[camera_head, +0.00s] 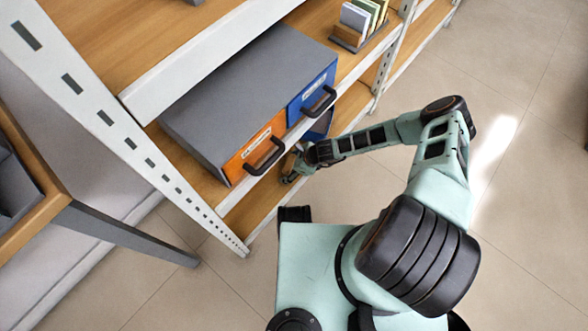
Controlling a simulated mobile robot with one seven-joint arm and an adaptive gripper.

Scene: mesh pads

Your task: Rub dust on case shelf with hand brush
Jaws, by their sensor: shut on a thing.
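The metal-framed case shelf (150,135) with wooden boards fills the upper left. My gripper (292,176) is at the shelf's front edge, low and just right of the orange drawer's handle. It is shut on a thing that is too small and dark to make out. I cannot tell a hand brush apart from the gripper fingers. No dust can be made out on the visible boards. My gripper and the drawer box hide part of the lower board.
A grey box with an orange drawer (250,149) and a blue drawer (311,95) stands on the shelf, its black handles sticking out near my gripper. A card holder (358,25) stands farther back. A wooden table (32,225) is at left. Tiled floor (545,210) at right is clear.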

